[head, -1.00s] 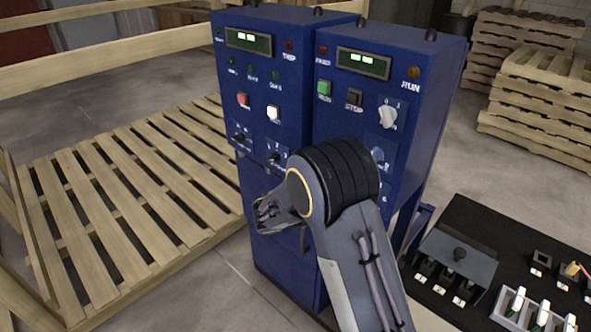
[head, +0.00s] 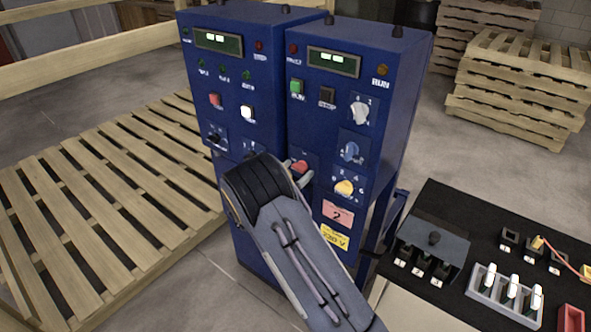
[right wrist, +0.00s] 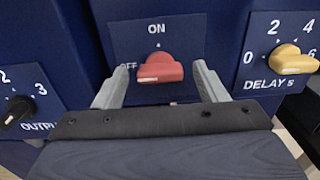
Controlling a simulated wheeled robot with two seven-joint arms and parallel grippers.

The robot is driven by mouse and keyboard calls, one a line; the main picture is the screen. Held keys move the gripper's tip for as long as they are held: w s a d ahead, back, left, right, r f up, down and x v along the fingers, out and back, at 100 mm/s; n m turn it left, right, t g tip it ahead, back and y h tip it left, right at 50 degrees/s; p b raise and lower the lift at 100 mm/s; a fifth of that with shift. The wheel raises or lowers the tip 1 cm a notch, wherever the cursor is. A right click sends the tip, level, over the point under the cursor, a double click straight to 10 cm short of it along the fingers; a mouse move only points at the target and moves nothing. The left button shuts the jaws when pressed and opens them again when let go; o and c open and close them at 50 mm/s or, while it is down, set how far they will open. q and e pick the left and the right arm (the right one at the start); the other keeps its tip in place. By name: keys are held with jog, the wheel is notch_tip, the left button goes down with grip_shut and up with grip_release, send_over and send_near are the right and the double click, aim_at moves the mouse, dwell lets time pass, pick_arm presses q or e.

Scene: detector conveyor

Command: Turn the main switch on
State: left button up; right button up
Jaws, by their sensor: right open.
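The main switch is a red knob (right wrist: 160,70) on a dark blue plate marked ON above and OFF at the left. Its handle lies about level, along the OFF side. In the head view the red knob (head: 300,167) shows on the lower front of the right blue cabinet (head: 345,120), partly hidden by my right arm. My right gripper (right wrist: 158,85) is open, with one finger on each side of the knob. A gap shows between each finger and the knob. In the head view the right gripper is mostly hidden behind its wrist. My left gripper is not in view.
A yellow DELAY knob (right wrist: 292,60) sits right of the switch and a black knob (right wrist: 17,112) lower left. A blue knob (head: 350,152) and a white knob (head: 360,113) are above. A black bench (head: 470,225) with switches stands at the right.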

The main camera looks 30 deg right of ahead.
jog(key=shift+d, duration=0.1)
jog(key=c, duration=1)
jog(key=shift+f+b, duration=0.15)
jog(key=shift+b, duration=0.3)
jog(key=shift+m+b, duration=9)
jog(key=shift+b, duration=4.6)
jog(key=o, duration=1)
